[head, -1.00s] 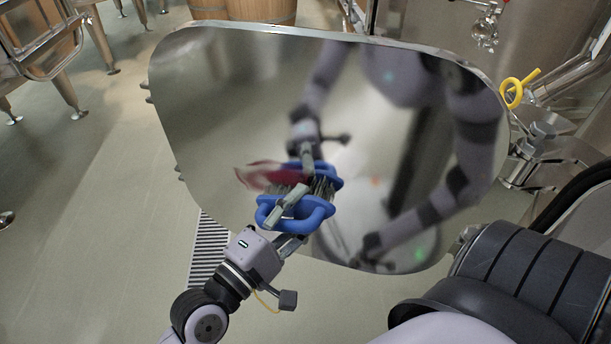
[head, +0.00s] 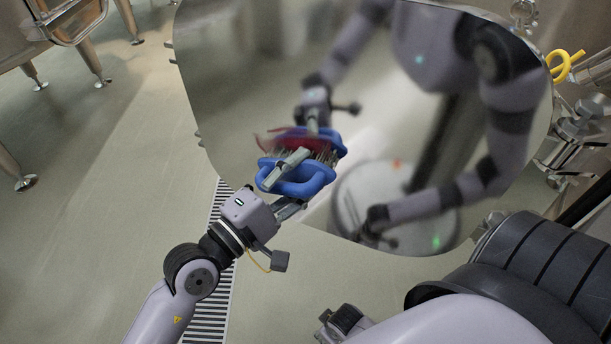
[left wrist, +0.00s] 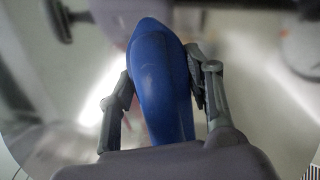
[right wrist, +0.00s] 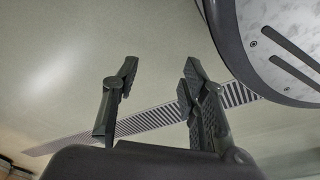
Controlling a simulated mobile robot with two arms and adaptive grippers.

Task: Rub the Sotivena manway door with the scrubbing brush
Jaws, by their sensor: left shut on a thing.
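The manway door (head: 240,70) is a large mirror-bright steel plate with rounded corners, filling the upper middle of the head view. A red smear (head: 285,139) shows on its lower left part, beside the brush. My left gripper (head: 288,170) is shut on the blue scrubbing brush (head: 312,183), whose bristles face the door. The bristles look to be at the door's surface, but exact contact is hard to tell. The brush's blue handle (left wrist: 158,85) lies between the fingers in the left wrist view. My right gripper (right wrist: 158,78) is open and empty, low in front of the door.
A yellow looped handle (head: 563,65) and a steel hinge bracket (head: 575,140) are right of the door. Steel vat legs (head: 92,58) stand at the left. A floor grate (head: 210,315) runs below the door. The floor at the left is clear.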

